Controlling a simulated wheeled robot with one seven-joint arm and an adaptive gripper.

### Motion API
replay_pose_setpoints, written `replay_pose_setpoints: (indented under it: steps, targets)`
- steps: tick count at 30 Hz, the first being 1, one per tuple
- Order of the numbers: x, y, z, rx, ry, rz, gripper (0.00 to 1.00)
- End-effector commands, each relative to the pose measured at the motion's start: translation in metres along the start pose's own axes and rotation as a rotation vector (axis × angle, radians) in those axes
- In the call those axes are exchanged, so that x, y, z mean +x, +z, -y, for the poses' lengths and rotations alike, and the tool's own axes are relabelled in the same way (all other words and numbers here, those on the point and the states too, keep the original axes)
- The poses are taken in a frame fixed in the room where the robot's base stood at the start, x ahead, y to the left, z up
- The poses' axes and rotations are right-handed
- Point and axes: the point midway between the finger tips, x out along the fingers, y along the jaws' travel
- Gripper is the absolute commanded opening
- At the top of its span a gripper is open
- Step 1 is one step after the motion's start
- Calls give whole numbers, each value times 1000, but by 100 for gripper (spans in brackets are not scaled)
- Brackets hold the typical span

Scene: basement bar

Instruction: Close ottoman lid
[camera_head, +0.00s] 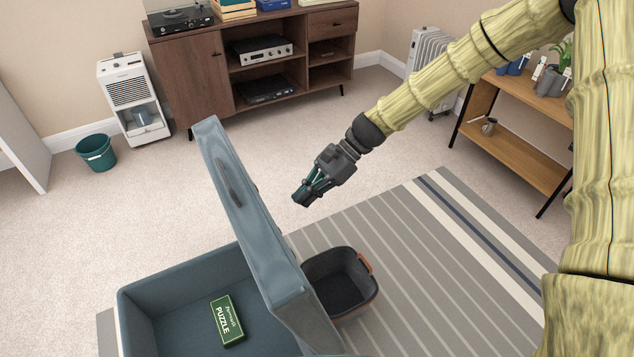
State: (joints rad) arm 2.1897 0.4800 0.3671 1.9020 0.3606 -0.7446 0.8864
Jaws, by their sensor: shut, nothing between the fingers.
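The blue-grey ottoman (136,298) is at the lower left, with its box open at the top. Its lid (243,215) stands raised, nearly upright, along the right side of the box. A green puzzle box (227,320) lies inside on the ottoman's floor. My gripper (301,198) is shut and empty. It appears to the right of the lid's upper part in the picture, apart from it, on the lid's outer side. The front of the ottoman is cut off by the picture's lower edge.
A teal bin (96,152), a white dehumidifier (132,98) and a wooden cabinet (185,75) stand behind. A wooden shelf (515,140) is at right. Carpet between is clear.

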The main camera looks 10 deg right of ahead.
Motion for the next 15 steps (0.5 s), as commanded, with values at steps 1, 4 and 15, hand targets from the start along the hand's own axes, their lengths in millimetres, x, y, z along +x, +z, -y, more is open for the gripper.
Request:
replay_pose_setpoints:
  steps: [1,4,15]
  targets:
    - [9,0,-1,1,3,1,0]
    - [25,0,-1,1,2,1,0]
    - [56,17,0,-1,1,0,0]
